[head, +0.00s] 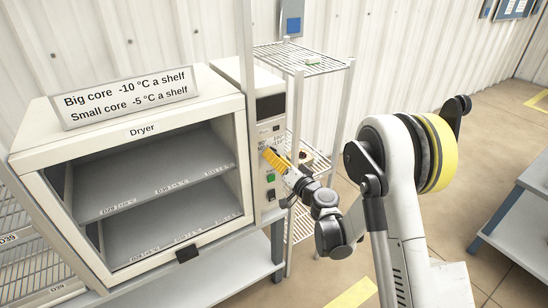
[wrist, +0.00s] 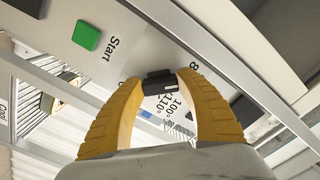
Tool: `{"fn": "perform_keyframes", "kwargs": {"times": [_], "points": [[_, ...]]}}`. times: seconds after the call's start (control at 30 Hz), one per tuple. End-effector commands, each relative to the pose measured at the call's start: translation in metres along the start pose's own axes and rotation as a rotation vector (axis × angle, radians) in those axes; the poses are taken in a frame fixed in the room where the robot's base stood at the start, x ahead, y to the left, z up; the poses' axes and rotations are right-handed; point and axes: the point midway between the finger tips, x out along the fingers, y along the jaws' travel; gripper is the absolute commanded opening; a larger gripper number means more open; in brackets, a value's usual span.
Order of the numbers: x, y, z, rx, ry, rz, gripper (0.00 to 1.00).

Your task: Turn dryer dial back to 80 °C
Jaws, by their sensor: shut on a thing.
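The dryer (head: 143,132) stands at left with an open front and two empty-looking levels. Its control panel (head: 257,205) is on the right side of its front. My gripper (head: 270,153) reaches the panel from the right, and its yellow fingers hide the dial in the head view. In the wrist view my gripper (wrist: 159,77) is shut on the black dial (wrist: 158,82), one finger on each side. Printed marks reading 100° and 110° show below the dial, and part of an 8 shows at its right. I cannot tell the exact setting.
A green Start button (head: 271,178) sits below the dial; it also shows in the wrist view (wrist: 86,35). A black switch (head: 271,195) is lower. A sign (head: 125,97) on top gives degrees per shelf. A wire rack (head: 310,62) stands behind my gripper.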

Motion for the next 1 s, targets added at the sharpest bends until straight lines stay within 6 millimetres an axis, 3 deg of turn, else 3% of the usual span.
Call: {"fn": "perform_keyframes", "kwargs": {"times": [0.4, 1.0], "points": [[0.0007, 0.0007, -0.0013, -0.227, 0.002, 0.001, 0.12], [0.0006, 0.0009, -0.0012, -0.276, 0.001, 0.001, 0.12]]}}
